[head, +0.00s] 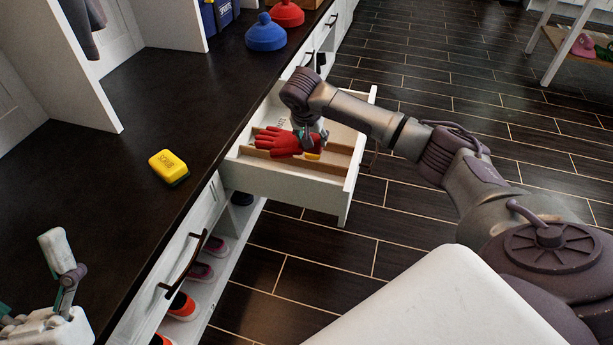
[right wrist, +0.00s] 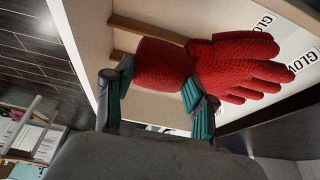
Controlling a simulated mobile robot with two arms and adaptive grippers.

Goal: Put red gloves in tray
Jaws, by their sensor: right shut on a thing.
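The red gloves (head: 279,141) are at the open white drawer (head: 290,181). My right gripper (head: 312,140) is shut on their cuff end, and the fingers point out to the left. The right wrist view shows the knitted red gloves (right wrist: 205,68) between the teal-padded fingers (right wrist: 155,100). A light wooden tray or divider (head: 338,154) lies inside the drawer below them. I cannot tell whether the gloves touch it. My left gripper (head: 38,298) is at the lower left over the dark counter, empty, with its fingers apart and partly cut off.
A yellow scrub sponge (head: 169,167) lies on the dark counter (head: 110,190). Blue (head: 265,33) and red (head: 287,13) domed objects stand farther back. Shoes (head: 201,272) sit on a shelf below. A small yellow item (head: 312,156) shows in the drawer.

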